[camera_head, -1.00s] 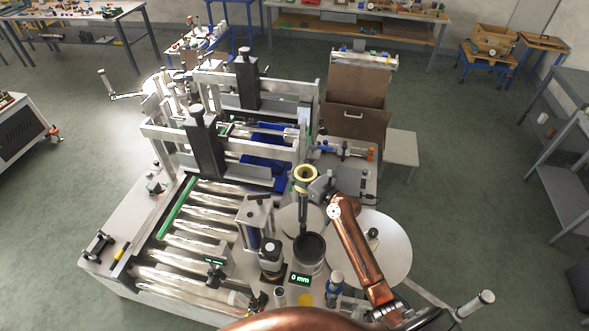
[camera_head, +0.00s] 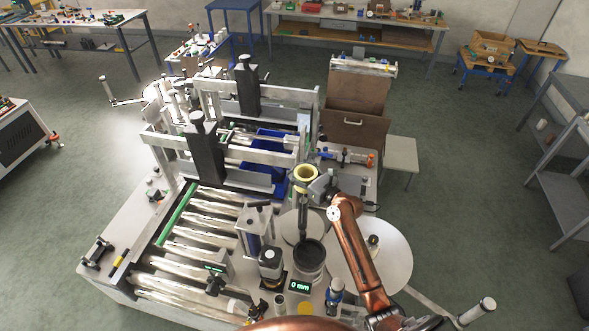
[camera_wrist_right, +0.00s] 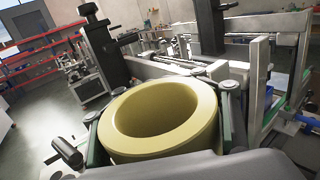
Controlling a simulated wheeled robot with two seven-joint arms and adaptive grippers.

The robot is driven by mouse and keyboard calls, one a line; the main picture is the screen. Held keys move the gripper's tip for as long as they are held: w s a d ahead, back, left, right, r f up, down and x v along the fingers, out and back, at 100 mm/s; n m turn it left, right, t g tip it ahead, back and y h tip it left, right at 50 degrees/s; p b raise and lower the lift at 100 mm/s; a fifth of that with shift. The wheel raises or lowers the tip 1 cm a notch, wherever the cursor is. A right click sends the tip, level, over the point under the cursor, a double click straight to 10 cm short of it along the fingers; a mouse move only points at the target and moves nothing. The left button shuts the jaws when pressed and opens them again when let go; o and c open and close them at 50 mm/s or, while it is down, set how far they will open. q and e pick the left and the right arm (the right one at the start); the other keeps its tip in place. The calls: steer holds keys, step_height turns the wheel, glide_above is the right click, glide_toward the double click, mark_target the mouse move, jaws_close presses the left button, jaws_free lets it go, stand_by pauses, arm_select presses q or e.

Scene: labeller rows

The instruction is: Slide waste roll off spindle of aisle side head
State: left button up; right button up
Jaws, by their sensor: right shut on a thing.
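The waste roll is a thick yellow ring (camera_head: 306,173). It also shows large in the right wrist view (camera_wrist_right: 128,140), with its open end facing up. My right gripper (camera_head: 309,181) is shut on it, with a finger on either side of the ring in the wrist view (camera_wrist_right: 165,128). The hole of the roll looks empty at its top, and no spindle tip shows through it. A dark upright post (camera_head: 302,217) stands just below the roll in the head view; whether it reaches into the roll is hidden. My left gripper is out of view.
White discs (camera_head: 380,255) lie beneath my right arm. A labelling machine with metal rollers (camera_head: 205,222) and black uprights (camera_head: 205,152) stands to the left. A display (camera_head: 300,286) reads 0 mm. Open floor (camera_head: 450,180) lies to the right, beyond a small grey table (camera_head: 401,155).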

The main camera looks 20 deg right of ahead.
steer(key=shift+r, duration=3.6)
steer(key=shift+c, duration=0.2)
